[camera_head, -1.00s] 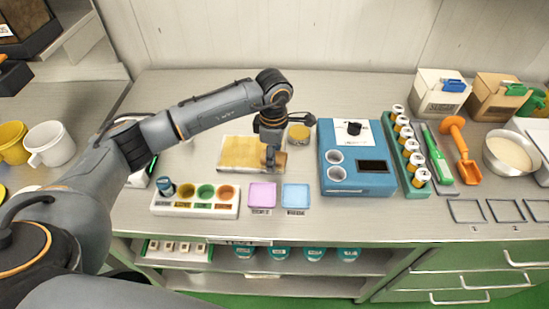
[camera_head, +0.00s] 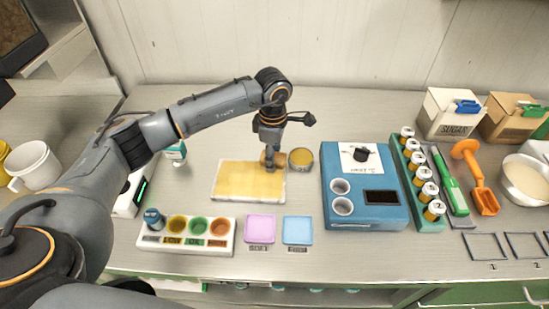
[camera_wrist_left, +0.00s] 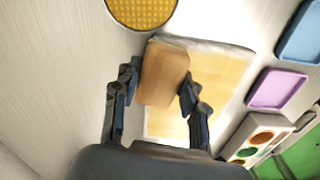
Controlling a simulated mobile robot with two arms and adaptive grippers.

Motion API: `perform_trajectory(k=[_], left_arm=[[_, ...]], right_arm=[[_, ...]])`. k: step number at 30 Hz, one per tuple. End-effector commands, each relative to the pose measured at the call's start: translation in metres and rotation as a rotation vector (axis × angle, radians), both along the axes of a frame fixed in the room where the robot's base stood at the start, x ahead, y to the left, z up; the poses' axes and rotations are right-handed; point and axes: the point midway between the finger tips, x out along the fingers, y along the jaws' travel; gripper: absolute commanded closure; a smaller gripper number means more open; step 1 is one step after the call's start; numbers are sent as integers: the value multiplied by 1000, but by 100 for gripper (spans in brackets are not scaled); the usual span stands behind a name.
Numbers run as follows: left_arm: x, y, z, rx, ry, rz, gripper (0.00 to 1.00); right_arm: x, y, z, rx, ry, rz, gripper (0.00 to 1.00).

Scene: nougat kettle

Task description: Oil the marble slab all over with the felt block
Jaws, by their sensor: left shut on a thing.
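The marble slab (camera_head: 248,184) lies on the bench left of the blue machine. A yellow film covers most of its top, with pale strips along its edges. My left gripper (camera_head: 271,160) is over the slab's back right corner, shut on the tan felt block (camera_head: 280,159). In the left wrist view the felt block (camera_wrist_left: 164,75) sits between the two fingers, over the slab's edge beside the yellow area (camera_wrist_left: 215,85). I cannot tell whether its underside touches the slab. My right gripper is not in view.
A round tin with a yellow top (camera_head: 301,157) stands close right of the block. The blue machine (camera_head: 362,190) is farther right. A white rack of coloured cups (camera_head: 190,233), a pink tray (camera_head: 261,228) and a blue tray (camera_head: 297,230) lie in front.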

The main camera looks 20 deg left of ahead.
Motion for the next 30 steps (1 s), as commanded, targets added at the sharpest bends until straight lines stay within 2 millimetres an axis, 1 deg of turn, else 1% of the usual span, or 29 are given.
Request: perform_trajectory(k=[3, 5, 6, 7, 8, 12, 18, 25, 30], left_arm=[[1, 3, -1, 1, 0, 4, 87], [1, 3, 8, 1, 1, 5, 87], [2, 4, 19, 1, -3, 5, 87], [2, 5, 25, 1, -3, 5, 87], [1, 5, 26, 1, -1, 6, 87], [2, 7, 38, 1, -1, 9, 87], [2, 9, 56, 1, -1, 13, 87], [2, 11, 76, 0, -1, 17, 87], [2, 12, 81, 0, 0, 18, 87]], right_arm=[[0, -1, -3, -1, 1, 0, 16], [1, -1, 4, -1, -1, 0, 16], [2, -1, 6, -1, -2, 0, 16], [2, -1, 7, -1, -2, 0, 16], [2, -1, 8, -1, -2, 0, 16], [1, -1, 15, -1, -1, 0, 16], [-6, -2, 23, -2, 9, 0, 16], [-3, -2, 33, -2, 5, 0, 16], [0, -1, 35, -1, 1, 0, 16]])
